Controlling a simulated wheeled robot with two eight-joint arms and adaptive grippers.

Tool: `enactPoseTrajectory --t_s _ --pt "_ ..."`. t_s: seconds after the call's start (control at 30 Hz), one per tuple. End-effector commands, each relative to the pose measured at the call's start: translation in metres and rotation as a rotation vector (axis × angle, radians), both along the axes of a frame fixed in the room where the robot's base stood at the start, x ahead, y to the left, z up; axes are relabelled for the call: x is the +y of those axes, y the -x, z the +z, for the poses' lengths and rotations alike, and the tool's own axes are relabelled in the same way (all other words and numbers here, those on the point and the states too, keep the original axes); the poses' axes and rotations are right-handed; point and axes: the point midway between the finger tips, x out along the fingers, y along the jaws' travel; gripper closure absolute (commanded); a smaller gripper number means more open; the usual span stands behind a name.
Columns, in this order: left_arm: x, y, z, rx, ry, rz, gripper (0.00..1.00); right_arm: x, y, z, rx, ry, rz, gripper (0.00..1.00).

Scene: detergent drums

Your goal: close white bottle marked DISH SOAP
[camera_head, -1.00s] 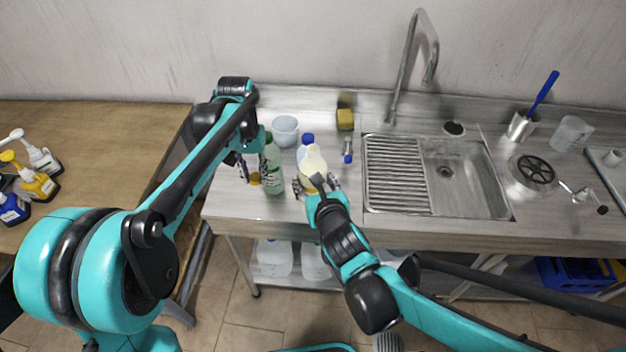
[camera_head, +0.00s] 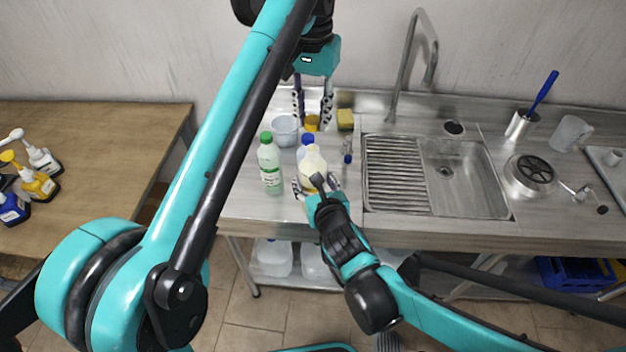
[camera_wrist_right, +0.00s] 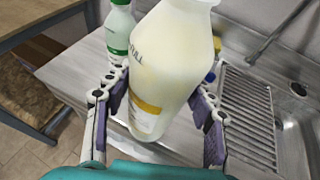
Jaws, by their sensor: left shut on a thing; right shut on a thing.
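A whitish bottle with a yellow band (camera_head: 313,160) stands at the front of the steel counter, with no coloured cap on its neck. My right gripper (camera_head: 318,188) is shut around its body. In the right wrist view the bottle (camera_wrist_right: 165,60) is between the two fingers; its top is cut off and its lettering is only partly visible, so I cannot read DISH SOAP. My left gripper (camera_head: 312,117) points down above the counter behind the bottle, shut on a yellow cap (camera_head: 311,123). The cap is apart from the bottle.
A green-capped bottle (camera_head: 270,165) stands left of the held bottle, and a blue-capped bottle (camera_head: 306,141) close behind it. A bowl (camera_head: 284,130), a yellow sponge (camera_head: 345,119) and a small blue-ended item (camera_head: 347,151) are nearby. The sink (camera_head: 462,178) is at the right.

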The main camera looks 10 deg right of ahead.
Motion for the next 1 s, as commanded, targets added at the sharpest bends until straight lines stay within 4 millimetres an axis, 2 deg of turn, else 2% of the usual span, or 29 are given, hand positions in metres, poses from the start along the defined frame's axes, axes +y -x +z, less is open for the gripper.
enactPoseTrajectory --t_s 0.33,0.7,1.0 --pt "0.0 0.0 -0.002 0.0 0.0 0.0 0.79 0.0 0.0 0.001 -0.001 0.0 0.001 0.97" --pt "0.0 0.0 -0.034 0.0 0.0 0.0 0.79 0.0 0.0 0.001 -0.001 0.0 0.001 0.97" --pt "0.0 0.0 -0.04 0.0 0.0 0.0 0.79 0.0 0.0 0.001 -0.001 0.0 0.001 0.97"
